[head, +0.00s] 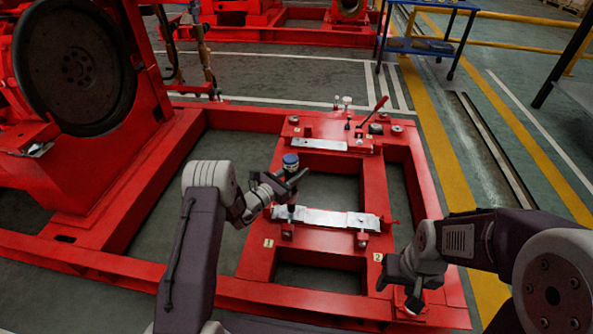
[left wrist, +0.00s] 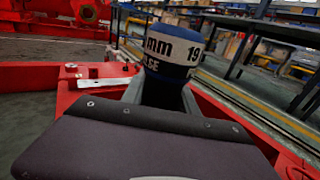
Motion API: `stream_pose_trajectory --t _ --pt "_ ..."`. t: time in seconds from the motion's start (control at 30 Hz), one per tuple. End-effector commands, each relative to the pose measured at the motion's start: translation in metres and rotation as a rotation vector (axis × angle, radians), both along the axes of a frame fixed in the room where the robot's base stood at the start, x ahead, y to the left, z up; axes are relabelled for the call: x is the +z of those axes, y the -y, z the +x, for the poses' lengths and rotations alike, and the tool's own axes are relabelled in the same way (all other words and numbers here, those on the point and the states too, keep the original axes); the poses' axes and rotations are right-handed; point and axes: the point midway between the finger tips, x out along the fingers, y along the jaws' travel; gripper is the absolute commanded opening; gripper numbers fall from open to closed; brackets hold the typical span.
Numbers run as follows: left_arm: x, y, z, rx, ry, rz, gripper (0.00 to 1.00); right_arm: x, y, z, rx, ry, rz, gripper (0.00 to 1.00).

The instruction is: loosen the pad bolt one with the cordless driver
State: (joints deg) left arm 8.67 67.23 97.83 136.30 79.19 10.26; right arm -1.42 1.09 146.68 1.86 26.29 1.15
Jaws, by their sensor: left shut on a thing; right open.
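The cordless driver (head: 291,161) has a blue and white top and stands about upright. My left gripper (head: 289,181) is shut around its body. The driver's top with "mm 19" lettering also shows in the left wrist view (left wrist: 172,52). Its dark lower end points down at the left part of the silver pad plate (head: 330,219), near the label 1 (head: 268,243). The driver and arm cover pad bolt one, and I cannot tell whether the tip touches it. My right gripper (head: 408,296) is open and empty, low over the frame near the label 2 (head: 378,257).
The red base frame (head: 200,278) has open gaps between its beams. Another silver plate (head: 319,145) and a red-handled lever (head: 374,112) are on the far beam. A large dark flywheel (head: 75,75) stands at the left. A blue table (head: 420,45) stands behind.

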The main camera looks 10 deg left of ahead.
Motion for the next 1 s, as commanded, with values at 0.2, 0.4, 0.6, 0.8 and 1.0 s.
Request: stream_pose_trajectory --t 0.2,0.4,0.6,0.8,1.0 --pt "0.002 0.000 0.000 0.000 0.004 -0.001 0.00 0.001 0.000 0.000 0.000 0.000 0.000 0.52" --pt "0.001 0.000 0.000 0.000 0.004 -0.001 0.00 0.000 0.000 0.000 0.000 0.000 0.000 0.52" --pt "-0.003 0.000 0.000 0.000 0.004 -0.001 0.00 -0.003 0.000 0.000 0.000 0.000 0.000 0.52" --pt "-0.008 0.000 0.000 0.000 0.004 -0.001 0.00 -0.006 0.000 0.000 0.000 0.000 0.000 0.52" --pt "-0.008 0.000 0.000 0.000 0.004 -0.001 0.00 -0.006 0.000 0.000 0.000 0.000 0.000 0.52"
